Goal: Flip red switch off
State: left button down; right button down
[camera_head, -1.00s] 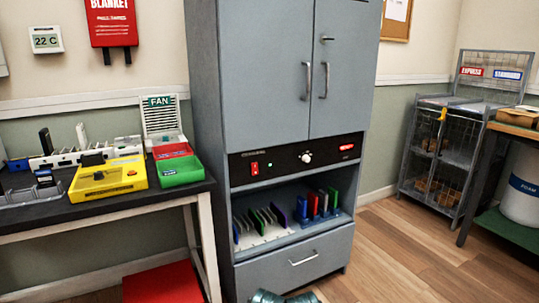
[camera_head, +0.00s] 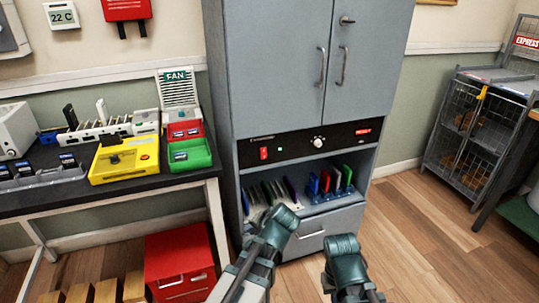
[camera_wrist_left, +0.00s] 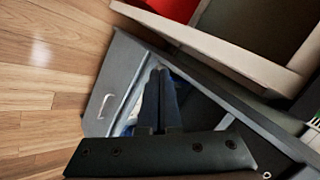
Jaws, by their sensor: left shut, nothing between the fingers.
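The red switch (camera_head: 264,153) sits at the left of the black control panel (camera_head: 300,152) across the grey cabinet (camera_head: 272,90) in the head view. A small green light glows beside it. Which way the switch is tipped is too small to tell. My left gripper (camera_wrist_left: 160,75) shows in the left wrist view with its dark fingers together and empty, in front of the cabinet's lower part. In the head view my left arm reaches up from the bottom, below the panel and apart from the switch. My right arm shows lower right; its fingers are hidden.
A white knob (camera_head: 318,142) and a lit red display (camera_head: 363,131) share the panel. An open shelf below holds several coloured slabs. A table with a yellow tray (camera_head: 110,170) stands left, above a red drawer box (camera_head: 180,258). Open wood floor lies right.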

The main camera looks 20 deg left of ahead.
aim_at(264, 157)
pick_arm(q)
jog(key=w+d+r+m+t+y, duration=0.1)
jog(key=w+d+r+m+t, duration=0.2)
jog(key=r, duration=0.4)
jog(key=w+d+r+m+t+y, duration=0.2)
jog(key=w+d+r+m+t, duration=0.1)
jog(key=w+r, duration=0.4)
jog(key=m+t, duration=0.1)
jog(key=t, duration=0.1)
jog(key=shift+d+m+t, duration=0.25)
jog(key=shift+m+t, duration=0.05)
jog(key=shift+m, duration=0.1)
jog(key=b+x, duration=0.2)
jog(key=x, duration=1.2)
